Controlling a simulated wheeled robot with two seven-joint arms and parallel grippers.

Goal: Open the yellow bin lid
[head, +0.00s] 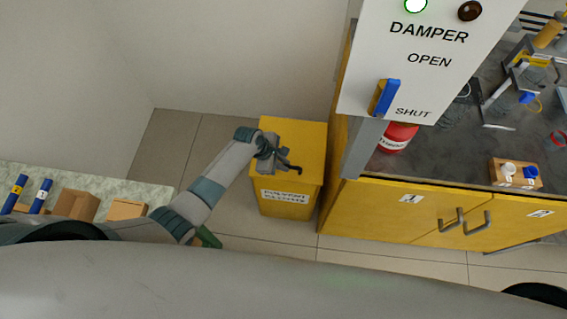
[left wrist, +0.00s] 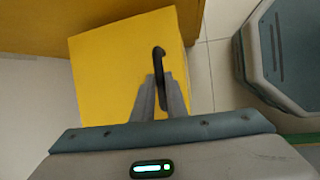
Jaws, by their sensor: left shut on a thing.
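The yellow bin (head: 286,205) stands on the floor left of the yellow cabinet, with a white label on its front. Its flat yellow lid (head: 308,145) looks closed, and the lid also fills the middle of the left wrist view (left wrist: 105,75). A dark bar handle (head: 294,169) sits on the lid near the front, and it shows in the left wrist view (left wrist: 159,58) between my fingers. My left gripper (head: 277,158) is shut on this handle, and its fingers also show in the left wrist view (left wrist: 158,88). My right gripper is not in view.
The yellow cabinet (head: 385,215) with a grey worktop stands close on the bin's right. A white damper panel (head: 415,60) with a blue lever hangs above. A red container (head: 397,137) stands on the worktop. A pale bench (head: 155,195) with boxes is at left.

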